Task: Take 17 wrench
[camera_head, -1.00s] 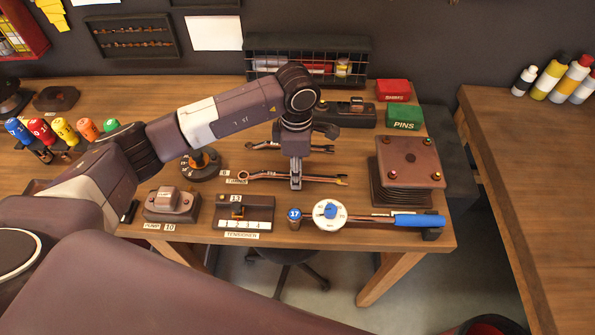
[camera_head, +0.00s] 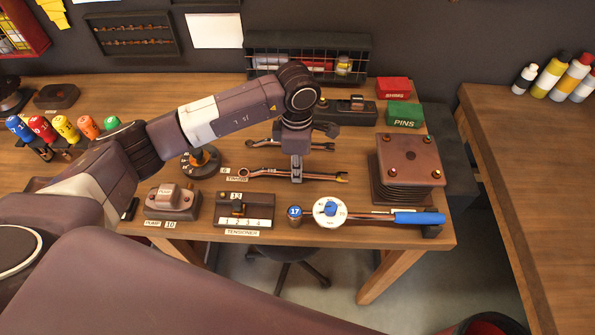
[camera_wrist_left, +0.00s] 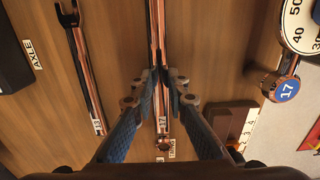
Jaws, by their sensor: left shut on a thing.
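The long copper-and-dark wrench marked 17 (camera_head: 320,178) lies crosswise in the middle of the bench, its ring end to the left. My left gripper (camera_head: 297,177) points down over it and is shut on its shaft. The left wrist view shows both fingers (camera_wrist_left: 161,88) on either side of this wrench (camera_wrist_left: 157,40), with its "17" tag between them. I cannot tell whether it is clear of the bench top. A second wrench (camera_head: 262,143), tagged 13 in the wrist view (camera_wrist_left: 85,70), lies behind it. My right gripper is not in view.
A torque wrench (camera_head: 330,211) with a white dial and blue handle and a socket marked 17 (camera_head: 294,213) lie in front. The tensioner block (camera_head: 238,207) is front left. A brown plate stack (camera_head: 408,170) stands to the right. A wire basket (camera_head: 310,65) is behind.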

